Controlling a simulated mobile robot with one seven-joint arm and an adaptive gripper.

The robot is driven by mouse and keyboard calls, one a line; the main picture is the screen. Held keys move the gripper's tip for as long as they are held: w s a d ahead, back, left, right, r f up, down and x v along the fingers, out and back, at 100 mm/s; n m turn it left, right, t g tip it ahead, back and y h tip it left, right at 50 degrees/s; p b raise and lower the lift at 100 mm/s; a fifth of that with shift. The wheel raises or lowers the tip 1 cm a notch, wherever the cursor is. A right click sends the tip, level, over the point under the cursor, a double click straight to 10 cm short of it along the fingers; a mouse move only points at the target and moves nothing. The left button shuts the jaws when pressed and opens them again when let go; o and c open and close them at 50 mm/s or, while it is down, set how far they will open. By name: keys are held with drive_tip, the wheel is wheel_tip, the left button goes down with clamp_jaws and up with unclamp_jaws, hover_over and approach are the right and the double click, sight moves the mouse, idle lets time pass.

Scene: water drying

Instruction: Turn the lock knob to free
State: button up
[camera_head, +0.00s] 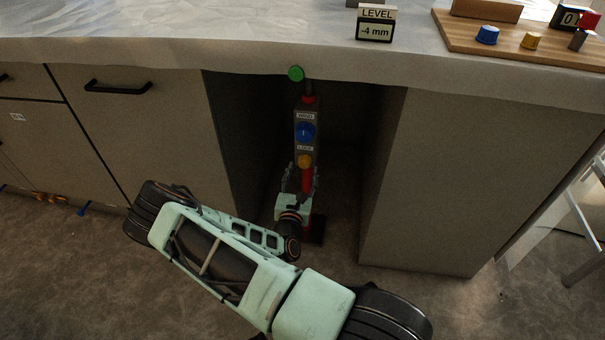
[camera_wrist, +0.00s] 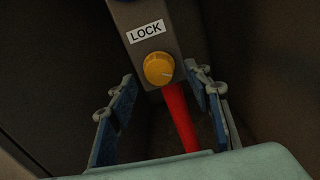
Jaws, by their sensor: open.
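The lock knob (camera_head: 305,162) is a yellow-orange round knob low on a grey control box (camera_head: 307,146), under a white LOCK label. In the wrist view the knob (camera_wrist: 158,69) shows a light pointer mark aimed to the lower right. My gripper (camera_wrist: 168,110) is open, with one blue-padded finger on each side and nothing between the pads touching the knob. The knob lies ahead of the fingers, roughly centred between them. In the head view my gripper (camera_head: 298,180) is just below the box, partly hidden by my wrist.
Cabinet walls (camera_head: 432,180) bound the recess on both sides. A level display (camera_head: 375,31) reads -4 mm.

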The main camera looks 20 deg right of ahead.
drive_tip(key=shift+w+d, duration=0.25)
drive_tip(key=shift+w, duration=0.15)
drive_tip(key=shift+c, duration=0.4)
drive_tip(key=c, duration=1.1)
drive_tip(key=shift+o, duration=0.2)
